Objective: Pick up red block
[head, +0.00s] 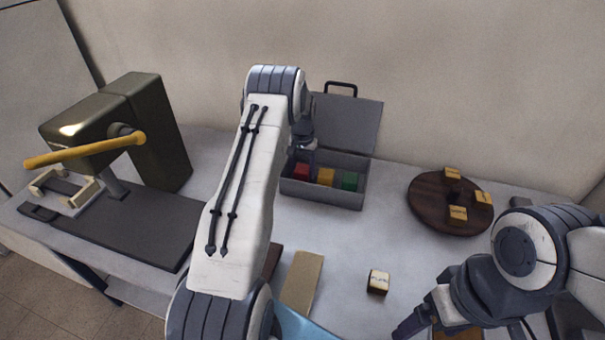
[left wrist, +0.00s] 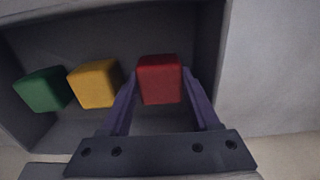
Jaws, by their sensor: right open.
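The red block (head: 301,171) sits at the left end of an open grey case (head: 336,193), beside a yellow block (head: 326,177) and a green block (head: 349,181). In the left wrist view the red block (left wrist: 159,80) lies between the two fingers of my left gripper (left wrist: 160,88), one finger close along each side. I cannot tell whether the fingers press on it. In the head view my left gripper (head: 304,150) reaches down into the case, partly hidden by my arm. My right gripper (head: 425,325) is open, low at the right, partly cut off by the frame edge.
A dark green press (head: 150,125) with a yellow handle stands at the left. A round wooden board (head: 428,214) with 3 lettered blocks is at the right. A lone lettered block (head: 378,281) lies in front. The case's lid (head: 347,122) stands open behind it.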

